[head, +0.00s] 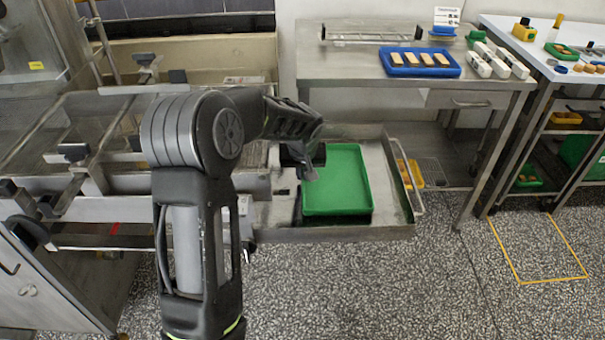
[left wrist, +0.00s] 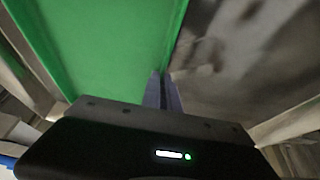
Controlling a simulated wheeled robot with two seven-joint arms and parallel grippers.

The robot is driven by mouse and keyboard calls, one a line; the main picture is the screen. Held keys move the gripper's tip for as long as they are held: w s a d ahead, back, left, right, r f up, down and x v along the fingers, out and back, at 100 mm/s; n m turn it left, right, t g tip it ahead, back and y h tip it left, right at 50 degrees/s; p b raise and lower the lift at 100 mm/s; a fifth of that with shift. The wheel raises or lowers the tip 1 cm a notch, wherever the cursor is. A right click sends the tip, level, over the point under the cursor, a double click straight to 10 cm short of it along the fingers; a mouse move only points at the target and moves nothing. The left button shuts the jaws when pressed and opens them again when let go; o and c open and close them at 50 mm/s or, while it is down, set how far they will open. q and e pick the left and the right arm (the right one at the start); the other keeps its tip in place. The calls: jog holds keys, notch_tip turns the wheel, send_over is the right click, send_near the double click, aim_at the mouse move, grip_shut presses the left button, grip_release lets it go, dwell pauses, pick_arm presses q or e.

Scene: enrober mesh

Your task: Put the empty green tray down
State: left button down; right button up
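The green tray (head: 337,182) is empty and roughly level over the shallow steel pan (head: 392,190) at the machine's end. A dark shadow shows along its near and left edges; I cannot tell whether it touches the pan. My left gripper (head: 306,172) is at the tray's left edge in the head view. In the left wrist view, the two fingers of the left gripper (left wrist: 163,92) are close together on the rim of the green tray (left wrist: 100,45), with bare steel on the other side. My right gripper is in neither view.
A steel table (head: 345,62) behind holds a blue tray (head: 420,70) of bars and several white blocks. Another table (head: 545,45) stands at the right. A yellow floor outline (head: 550,280) marks clear floor. The steel machine (head: 80,130) fills the left.

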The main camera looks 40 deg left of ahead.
pick_arm(q)
jog(key=shift+f, duration=0.15)
jog(key=shift+f, duration=0.2)
jog(key=c, duration=1.6)
grip_release()
jog(key=shift+r, duration=0.1)
jog(key=shift+r, duration=0.2)
jog(key=v, duration=1.1)
jog(key=shift+s+d+r, duration=0.15)
jog(key=shift+d+r, duration=0.05)
jog(key=shift+r, duration=0.1)
